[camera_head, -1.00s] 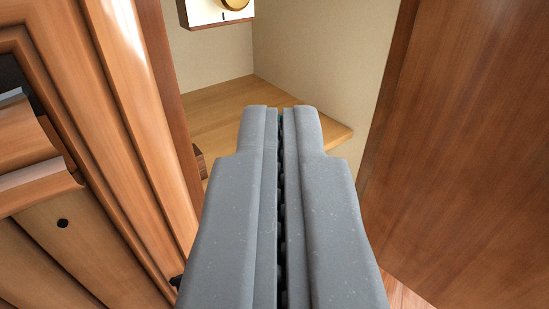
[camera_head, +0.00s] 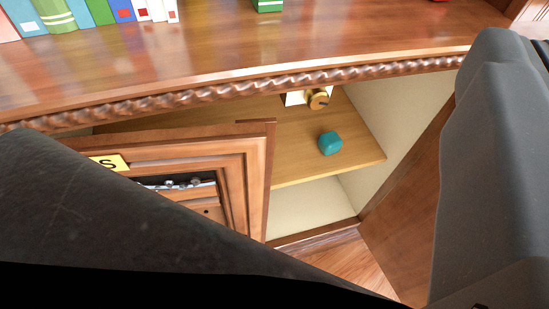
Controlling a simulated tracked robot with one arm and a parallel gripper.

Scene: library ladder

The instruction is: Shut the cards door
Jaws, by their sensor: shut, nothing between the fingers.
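A wooden panelled door (camera_head: 255,185) stands open at left centre, swung out from the cabinet front. A yellow label (camera_head: 108,162) on it shows only an "S"; the rest is hidden behind a dark shape, so I cannot read its full name. My gripper (camera_head: 492,50) is a large grey shape at the right edge, shut and empty. It appears apart from the labelled door, and its fingertips are hard to make out. The large dark shape at lower left hides much of the door's lower left.
Inside the cabinet, a teal block (camera_head: 330,143) and a brass knob on a white piece (camera_head: 317,98) sit on a wooden shelf (camera_head: 365,150). A brown panel (camera_head: 405,215) stands at the right of the opening. Books (camera_head: 85,12) stand on the top above.

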